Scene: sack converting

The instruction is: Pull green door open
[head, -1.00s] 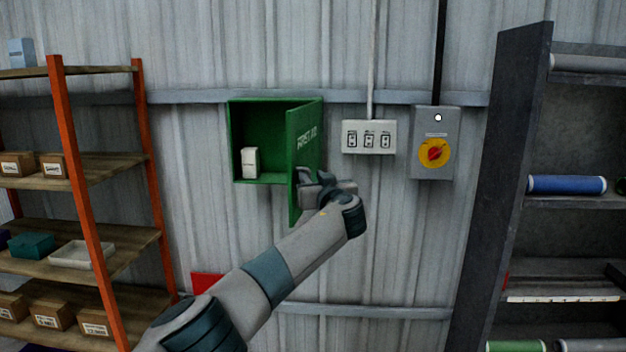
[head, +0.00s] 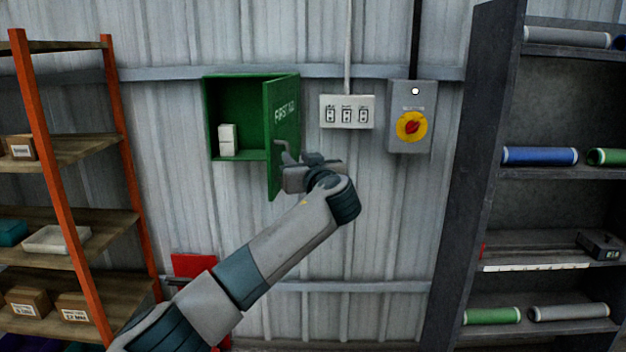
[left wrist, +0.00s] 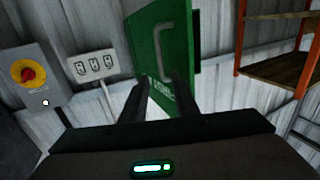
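The green door (head: 285,125), marked FIRST AID, stands swung out from the green wall cabinet (head: 210,110), attached at its right side. A small white box (head: 227,140) sits inside the cabinet. My left gripper (head: 297,163) is at the door's lower outer face, on its right side. In the left wrist view the fingers (left wrist: 160,97) are apart, with the lower door face and its lettering showing beyond and between them. A grey C-shaped handle (left wrist: 160,52) on the door shows past the fingertips, with nothing gripped around it. My right gripper is out of view.
A white switch box (head: 347,112) and a grey panel with a red and yellow knob (head: 411,127) are on the wall right of the door. An orange-post shelf (head: 62,160) stands left, a dark rack (head: 468,170) right. A red item (head: 193,265) is low behind my arm.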

